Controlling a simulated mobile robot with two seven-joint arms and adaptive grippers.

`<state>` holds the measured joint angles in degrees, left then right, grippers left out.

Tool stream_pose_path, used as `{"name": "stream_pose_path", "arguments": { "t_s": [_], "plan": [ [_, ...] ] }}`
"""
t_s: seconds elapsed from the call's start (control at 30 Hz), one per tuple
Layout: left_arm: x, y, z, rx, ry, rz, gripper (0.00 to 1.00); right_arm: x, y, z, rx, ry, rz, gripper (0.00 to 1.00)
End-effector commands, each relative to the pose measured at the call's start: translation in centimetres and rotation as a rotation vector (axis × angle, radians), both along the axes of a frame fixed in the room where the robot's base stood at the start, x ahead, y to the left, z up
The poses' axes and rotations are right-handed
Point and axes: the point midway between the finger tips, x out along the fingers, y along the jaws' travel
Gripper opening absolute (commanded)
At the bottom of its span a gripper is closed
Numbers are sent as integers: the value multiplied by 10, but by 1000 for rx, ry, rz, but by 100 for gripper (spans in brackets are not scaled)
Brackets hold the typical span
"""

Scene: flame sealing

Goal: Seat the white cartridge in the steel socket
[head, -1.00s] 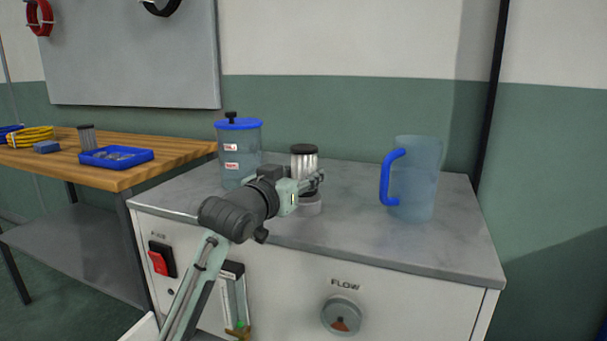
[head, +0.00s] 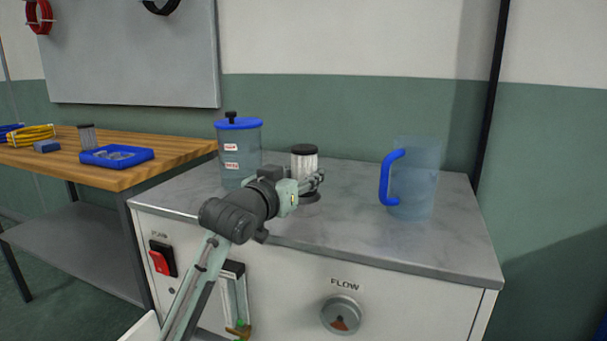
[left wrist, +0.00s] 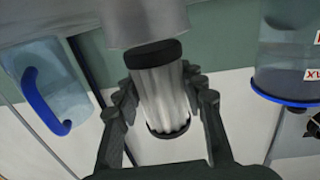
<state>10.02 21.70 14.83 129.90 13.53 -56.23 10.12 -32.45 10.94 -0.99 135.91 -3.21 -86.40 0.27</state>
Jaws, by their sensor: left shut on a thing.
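The white ribbed cartridge (head: 305,163) stands upright with a dark cap, over the counter behind my left gripper (head: 314,183). In the left wrist view, which is upside down, the cartridge (left wrist: 166,92) is between the two fingers of my left gripper (left wrist: 160,93), which is shut on it. The grey steel socket (left wrist: 145,22) is directly below the cartridge's dark lower end. That end meets the socket's edge in the picture; I cannot tell whether it is inside. In the head view the socket is hard to make out. My right gripper is not in view.
A blue-lidded canister (head: 239,158) stands close left of the cartridge. A clear jug (head: 416,190) with a blue handle stands to the right. The grey counter (head: 390,245) is clear in front. A wooden bench (head: 122,178) with a blue tray (head: 116,156) is at left.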

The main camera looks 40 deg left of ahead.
Motion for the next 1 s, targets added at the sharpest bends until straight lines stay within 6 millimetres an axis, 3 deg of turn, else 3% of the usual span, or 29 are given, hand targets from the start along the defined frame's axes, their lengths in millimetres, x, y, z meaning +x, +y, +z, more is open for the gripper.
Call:
{"name": "stream_pose_path", "arguments": {
  "t_s": [1.0],
  "plan": [
    [0,0,-5,0,0,0,10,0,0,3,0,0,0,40]
  ]
}}
